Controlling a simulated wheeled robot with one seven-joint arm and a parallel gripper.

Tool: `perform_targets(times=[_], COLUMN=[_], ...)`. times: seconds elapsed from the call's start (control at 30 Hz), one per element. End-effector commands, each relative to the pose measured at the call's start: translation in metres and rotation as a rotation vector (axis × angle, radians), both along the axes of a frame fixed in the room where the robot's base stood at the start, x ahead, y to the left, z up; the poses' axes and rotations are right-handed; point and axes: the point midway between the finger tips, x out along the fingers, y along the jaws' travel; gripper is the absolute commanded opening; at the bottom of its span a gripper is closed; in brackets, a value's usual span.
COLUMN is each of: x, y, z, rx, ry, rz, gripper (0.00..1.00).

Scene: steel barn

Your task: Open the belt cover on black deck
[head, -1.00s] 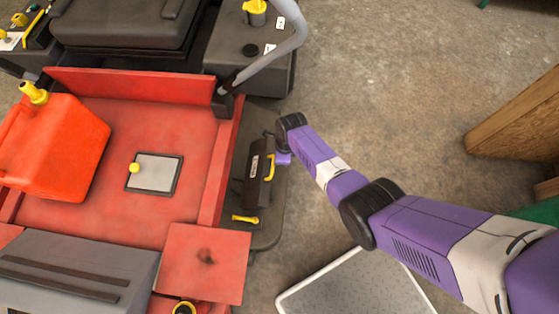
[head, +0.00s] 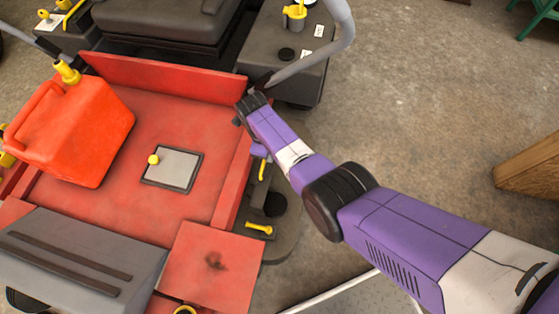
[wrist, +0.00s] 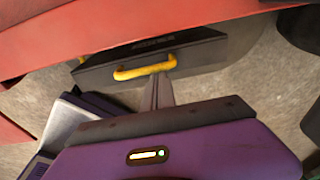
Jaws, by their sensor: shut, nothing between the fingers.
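The belt cover, a dark panel with a yellow handle, stands tilted up on the black deck (head: 284,243) against the red mower body in the head view. Its yellow handle (head: 262,170) shows just below my gripper (head: 260,152), and a dark round part (head: 275,204) lies uncovered beside it. In the wrist view the belt cover (wrist: 205,53) spans the upper middle with its handle (wrist: 145,67) facing me. My gripper's fingers (wrist: 158,78) are shut and empty, with tips right at the handle; whether they touch it is unclear. My arm hides part of the cover in the head view.
A small yellow lever (head: 258,229) sits on the deck's front part. A red fuel can (head: 75,130) stands on the red bed (head: 125,200). A grey bar (head: 310,62) rises behind my wrist.

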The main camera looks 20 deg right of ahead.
Motion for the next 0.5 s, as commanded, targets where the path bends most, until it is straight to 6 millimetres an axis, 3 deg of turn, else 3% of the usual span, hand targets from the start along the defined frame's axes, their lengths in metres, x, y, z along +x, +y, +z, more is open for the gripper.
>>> perform_targets(times=[0.2, 0.5], x=[0.010, 0.015], y=[0.014, 0.020], z=[-0.001, 0.001], rx=[-0.001, -0.001], ry=[0.001, 0.000], rz=[0.000, -0.001], gripper=[0.00, 0.00])
